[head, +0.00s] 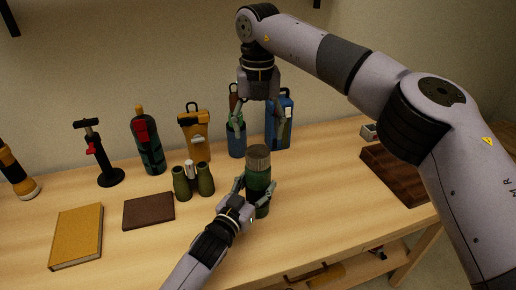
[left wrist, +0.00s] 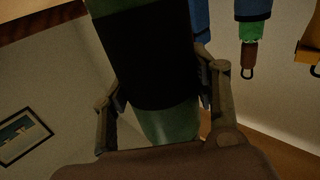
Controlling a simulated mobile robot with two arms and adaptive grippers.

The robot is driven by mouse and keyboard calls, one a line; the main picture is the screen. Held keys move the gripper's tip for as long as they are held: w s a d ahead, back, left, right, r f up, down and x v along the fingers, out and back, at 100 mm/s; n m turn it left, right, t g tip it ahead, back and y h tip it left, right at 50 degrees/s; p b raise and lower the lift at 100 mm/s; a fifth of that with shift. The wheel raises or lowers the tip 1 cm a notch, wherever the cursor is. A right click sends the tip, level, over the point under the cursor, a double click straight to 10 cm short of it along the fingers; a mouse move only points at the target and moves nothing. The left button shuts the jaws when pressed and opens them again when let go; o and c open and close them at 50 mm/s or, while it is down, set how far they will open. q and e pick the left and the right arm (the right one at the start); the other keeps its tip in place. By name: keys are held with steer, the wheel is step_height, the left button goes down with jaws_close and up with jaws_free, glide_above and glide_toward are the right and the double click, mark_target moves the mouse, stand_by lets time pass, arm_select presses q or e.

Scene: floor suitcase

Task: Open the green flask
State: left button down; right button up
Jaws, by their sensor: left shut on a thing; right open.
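The green flask (head: 259,181) stands upright near the middle of the table, with a grey-brown ribbed cap (head: 258,157) on top. My left gripper (head: 256,190) is shut around the flask's body from the front. In the left wrist view, the flask (left wrist: 150,60) shows a wide dark band and green below it, between the fingers of the left gripper (left wrist: 158,85). My right gripper (head: 257,120) is open and empty, pointing down above the cap, apart from it.
Behind the flask stand a blue-green bottle (head: 237,139) and a blue box-shaped item (head: 283,124). Green binoculars (head: 193,181) are close on the left, with a brown notebook (head: 149,211) and yellow book (head: 76,237) further left.

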mark_target(258, 151)
steer(key=m, duration=1)
steer(key=shift+m, duration=0.3)
steer(key=shift+f, duration=0.15)
steer(key=shift+m, duration=0.3)
steer(key=shift+f, duration=3.9)
steer(key=shift+c, duration=0.5)
